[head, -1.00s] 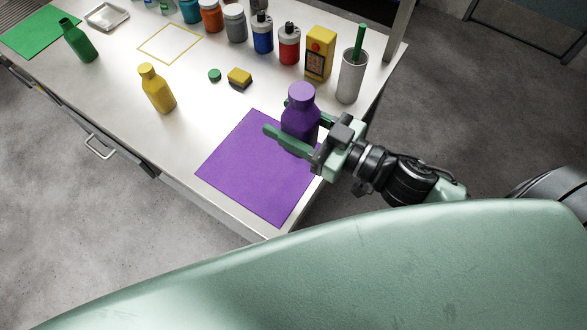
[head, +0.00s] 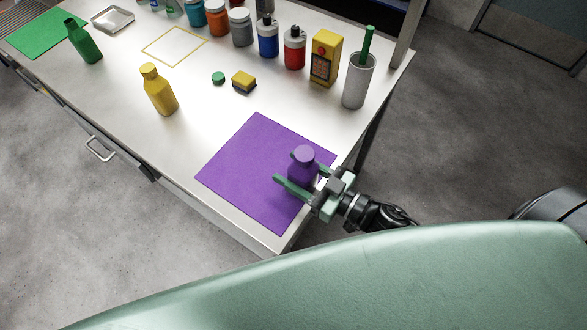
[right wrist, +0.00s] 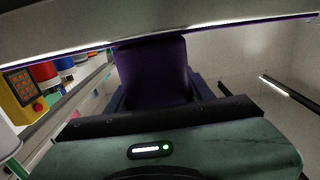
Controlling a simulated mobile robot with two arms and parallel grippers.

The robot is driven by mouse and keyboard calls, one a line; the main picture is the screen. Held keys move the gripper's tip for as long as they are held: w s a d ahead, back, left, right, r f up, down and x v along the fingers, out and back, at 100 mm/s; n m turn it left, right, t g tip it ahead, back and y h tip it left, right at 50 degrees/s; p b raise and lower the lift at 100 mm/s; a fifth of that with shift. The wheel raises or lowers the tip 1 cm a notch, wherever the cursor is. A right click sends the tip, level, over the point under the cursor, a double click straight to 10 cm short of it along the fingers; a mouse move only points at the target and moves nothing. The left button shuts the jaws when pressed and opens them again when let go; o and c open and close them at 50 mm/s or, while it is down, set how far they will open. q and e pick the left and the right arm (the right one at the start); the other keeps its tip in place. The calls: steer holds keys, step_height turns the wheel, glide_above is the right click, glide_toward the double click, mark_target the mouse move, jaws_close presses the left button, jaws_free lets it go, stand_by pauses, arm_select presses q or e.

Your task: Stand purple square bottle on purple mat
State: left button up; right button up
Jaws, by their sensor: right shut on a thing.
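The purple square bottle (head: 304,170) stands upright over the right part of the purple mat (head: 247,170), near the mat's right edge. My right gripper (head: 287,167) is shut on the bottle from the right, one finger on each side. The bottle's base is partly hidden by the near finger; I cannot tell for sure whether it touches the mat. In the right wrist view the dark purple bottle (right wrist: 155,72) fills the space between the fingers, with its end close to the pale table surface. My left gripper is not in view.
A yellow bottle (head: 160,92), a yellow sponge (head: 243,81) and a green cap (head: 218,78) are beyond the mat. A grey cup (head: 358,82), a yellow meter (head: 325,58) and several jars line the back. The mat's left part is clear.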

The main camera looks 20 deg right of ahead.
mark_target(314, 183)
steer(key=o, duration=1.3)
steer(key=shift+f, duration=0.1)
steer(key=shift+o, duration=0.2)
steer(key=shift+d, duration=0.1)
steer(key=b+v, duration=0.2)
steer(key=v, duration=0.8)
steer(key=shift+s+d, duration=0.25)
steer(key=shift+s, duration=0.1)
steer(key=shift+s+d, duration=0.35)
steer(key=shift+s, duration=0.05)
